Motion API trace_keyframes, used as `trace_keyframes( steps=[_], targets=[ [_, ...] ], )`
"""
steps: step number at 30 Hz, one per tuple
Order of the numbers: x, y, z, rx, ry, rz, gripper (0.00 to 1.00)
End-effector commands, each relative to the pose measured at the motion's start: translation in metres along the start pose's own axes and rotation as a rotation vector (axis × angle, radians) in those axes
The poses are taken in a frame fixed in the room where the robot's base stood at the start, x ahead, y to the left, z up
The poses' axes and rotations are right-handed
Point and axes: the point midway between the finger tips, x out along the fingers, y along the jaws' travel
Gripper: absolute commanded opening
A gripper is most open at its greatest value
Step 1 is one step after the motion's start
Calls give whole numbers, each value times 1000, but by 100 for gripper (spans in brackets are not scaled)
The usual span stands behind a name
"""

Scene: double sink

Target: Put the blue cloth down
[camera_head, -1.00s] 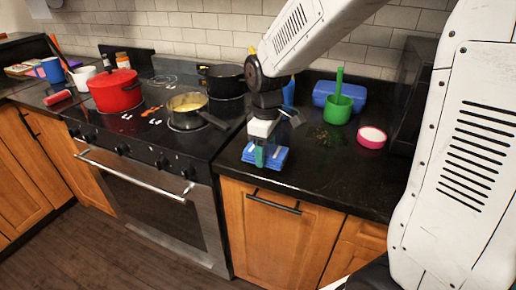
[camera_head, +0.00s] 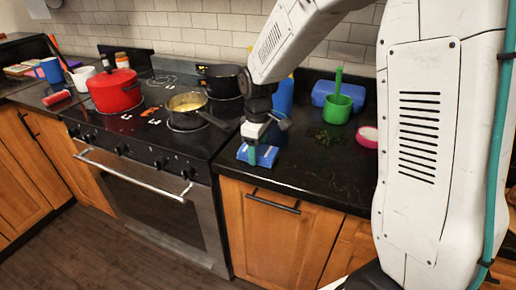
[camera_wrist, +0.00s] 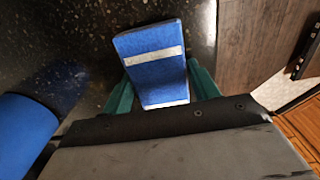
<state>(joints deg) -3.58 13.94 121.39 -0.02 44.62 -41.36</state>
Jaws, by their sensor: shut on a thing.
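The blue cloth (camera_head: 264,157) is a folded pad with pale stripes, at the front edge of the dark counter (camera_head: 320,175), right of the stove. My gripper (camera_head: 252,152) points down at it and partly hides it. In the wrist view the cloth (camera_wrist: 150,45) sits between the two teal fingers of my gripper (camera_wrist: 160,92), which are shut on its sides. Speckled dark counter shows around the cloth there. I cannot tell whether the cloth touches the counter or hangs just above it.
A blue bottle (camera_head: 284,92) stands behind my gripper. Farther right are a blue container (camera_head: 322,92), a green cup (camera_head: 337,108) and a pink bowl (camera_head: 368,137). The stove at left holds a pan (camera_head: 187,103) and red pot (camera_head: 115,92).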

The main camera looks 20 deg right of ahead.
Motion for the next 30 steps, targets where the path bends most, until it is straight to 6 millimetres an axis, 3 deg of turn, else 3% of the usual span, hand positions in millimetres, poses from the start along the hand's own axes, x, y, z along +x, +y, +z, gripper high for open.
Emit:
trace_keyframes(
  steps=[1,2,4,16,30],
  targets=[
    [2,0,0,0,-1,-1,41],
    [2,0,0,0,-1,-1,65],
    [2,0,0,0,-1,-1,81],
    [-8,0,0,0,2,1,81],
    [-100,0,0,0,3,2,81]
  ],
)
